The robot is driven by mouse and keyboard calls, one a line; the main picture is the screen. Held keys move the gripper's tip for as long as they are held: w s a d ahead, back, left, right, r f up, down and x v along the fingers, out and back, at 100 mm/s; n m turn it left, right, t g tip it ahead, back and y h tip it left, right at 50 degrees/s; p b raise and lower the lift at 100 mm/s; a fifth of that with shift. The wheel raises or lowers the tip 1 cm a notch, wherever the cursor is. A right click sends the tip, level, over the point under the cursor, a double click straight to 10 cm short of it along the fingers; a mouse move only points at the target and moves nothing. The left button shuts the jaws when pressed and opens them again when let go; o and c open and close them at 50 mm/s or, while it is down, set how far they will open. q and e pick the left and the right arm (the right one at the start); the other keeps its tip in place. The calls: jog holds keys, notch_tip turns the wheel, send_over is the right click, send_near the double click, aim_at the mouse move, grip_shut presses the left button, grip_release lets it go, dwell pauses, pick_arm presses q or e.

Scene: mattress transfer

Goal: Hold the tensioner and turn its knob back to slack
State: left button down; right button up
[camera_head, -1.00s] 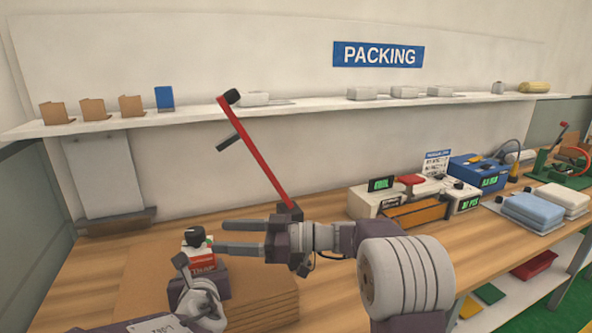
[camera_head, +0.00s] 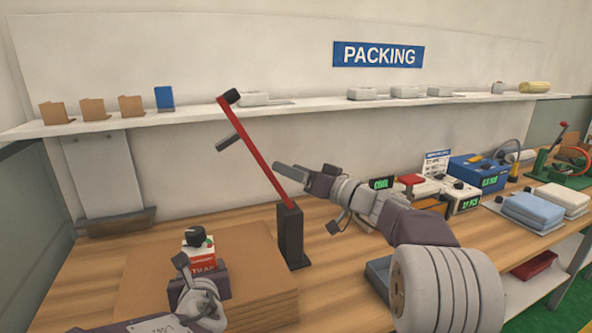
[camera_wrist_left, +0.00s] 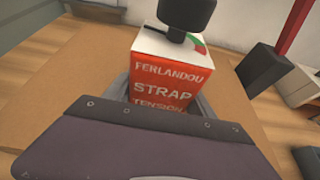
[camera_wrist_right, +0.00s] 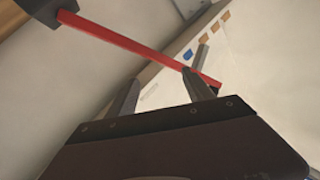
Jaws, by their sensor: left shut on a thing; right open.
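The tensioner (camera_head: 201,258) is a red and white box with strap lettering, standing upright above the cardboard stack at lower left. Its black knob (camera_head: 195,236) is on top; the left wrist view also shows the knob (camera_wrist_left: 184,14), with a green and red mark (camera_wrist_left: 197,40) beside its foot. My left gripper (camera_head: 203,274) is shut on the tensioner's body from the near side; its fingertips are mostly hidden. My right gripper (camera_head: 290,172) is open and empty, up and to the right of the knob, well apart from it. The right wrist view shows its two spread fingers (camera_wrist_right: 163,90).
A red lever (camera_head: 258,155) on a black post (camera_head: 290,237) rises right of the cardboard stack (camera_head: 255,285), close to my right gripper in the head view. Packing machines (camera_head: 462,197) stand right. A shelf (camera_head: 200,118) runs along the wall.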

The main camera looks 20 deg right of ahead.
aim_at(185, 248)
jog(key=shift+w+d+f+m+h, duration=0.1)
jog(key=shift+w+d+m+h, duration=0.25)
jog(key=shift+d+m+h, duration=0.35)
jog(key=shift+a, duration=0.15)
jog(key=s+a+r+n+g+y, duration=0.2)
jog(key=s+a+n+g+y, duration=0.1)
jog(key=a+n+y, duration=0.35)
jog(key=s+a+f+n+g+y, duration=0.3)
jog(key=a+f+n+g+y, duration=0.1)
jog(key=a+f+n+g, duration=0.7)
jog(key=shift+m+h, duration=0.25)
jog(key=a, duration=0.3)
jog(key=w+a, duration=0.1)
jog(key=a, duration=0.6)
jog(key=shift+w+a+f, duration=0.15)
jog(key=shift+a+f, duration=0.1)
